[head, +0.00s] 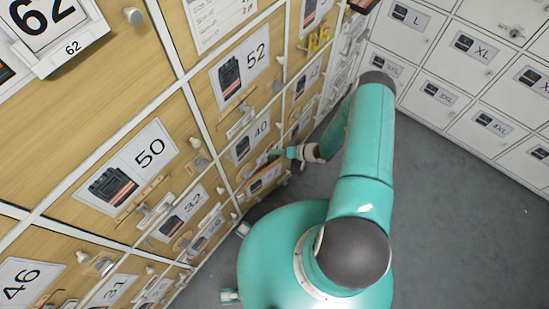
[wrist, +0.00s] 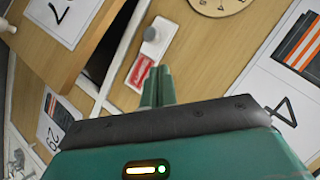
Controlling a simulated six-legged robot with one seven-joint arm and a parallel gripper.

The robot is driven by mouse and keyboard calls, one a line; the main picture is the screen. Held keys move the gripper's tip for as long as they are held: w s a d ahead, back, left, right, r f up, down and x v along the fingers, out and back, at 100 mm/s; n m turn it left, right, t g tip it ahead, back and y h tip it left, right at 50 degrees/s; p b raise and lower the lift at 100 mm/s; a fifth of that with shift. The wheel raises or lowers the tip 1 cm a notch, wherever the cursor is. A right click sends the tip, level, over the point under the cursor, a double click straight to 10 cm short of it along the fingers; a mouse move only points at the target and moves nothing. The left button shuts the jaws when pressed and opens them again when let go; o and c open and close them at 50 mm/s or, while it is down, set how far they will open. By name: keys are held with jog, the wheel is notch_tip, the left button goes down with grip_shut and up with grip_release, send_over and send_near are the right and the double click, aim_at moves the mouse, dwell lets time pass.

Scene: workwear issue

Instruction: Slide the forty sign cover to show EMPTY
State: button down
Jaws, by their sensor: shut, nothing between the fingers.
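The forty sign shows in the wrist view as a small holder on the wood front. Its white sliding cover (wrist: 153,40) carries a grey round knob. Beside the cover a red label (wrist: 139,73) with white lettering is exposed; I cannot read the word surely. My gripper (wrist: 157,88) is shut and empty, its green fingertips close to the red label and on the side away from the knob. Contact cannot be told. In the head view my gripper (head: 278,153) is beside the front with the 40 card (head: 256,137); the sign is too small to make out there.
In the wrist view a wooden door (wrist: 85,30) at upper left stands out with a dark gap beside it. A round wooden dial (wrist: 222,5) is at the top. White lockers (head: 440,60) line the right in the head view. Grey floor (head: 450,210) is clear there.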

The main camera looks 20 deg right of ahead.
jog(key=v, duration=1)
jog(key=shift+r, duration=0.2)
jog(key=shift+d, duration=0.1)
jog(key=w+a+r+n+g+h, duration=0.1)
jog(key=a+r+n+g, duration=0.15)
jog(key=r, duration=1.35)
jog(key=w+a+r+n+g+h, duration=0.1)
jog(key=a+r+g+h, duration=0.15)
jog(key=r, duration=1.45)
jog(key=s+a+r+m+t+h, duration=0.1)
jog(key=s+a+r+t+h, duration=0.1)
jog(key=s+r, duration=0.7)
jog(key=s+a+r+m+t+h, duration=0.1)
jog(key=s+r+h, duration=0.3)
jog(key=s+r, duration=0.5)
notch_tip(320, 180, up, 6)
jog(key=shift+s+a+r+m+t+h, duration=0.1)
jog(key=shift+s+a+m+t+h, duration=0.1)
jog(key=shift+a+m+t+h, duration=0.4)
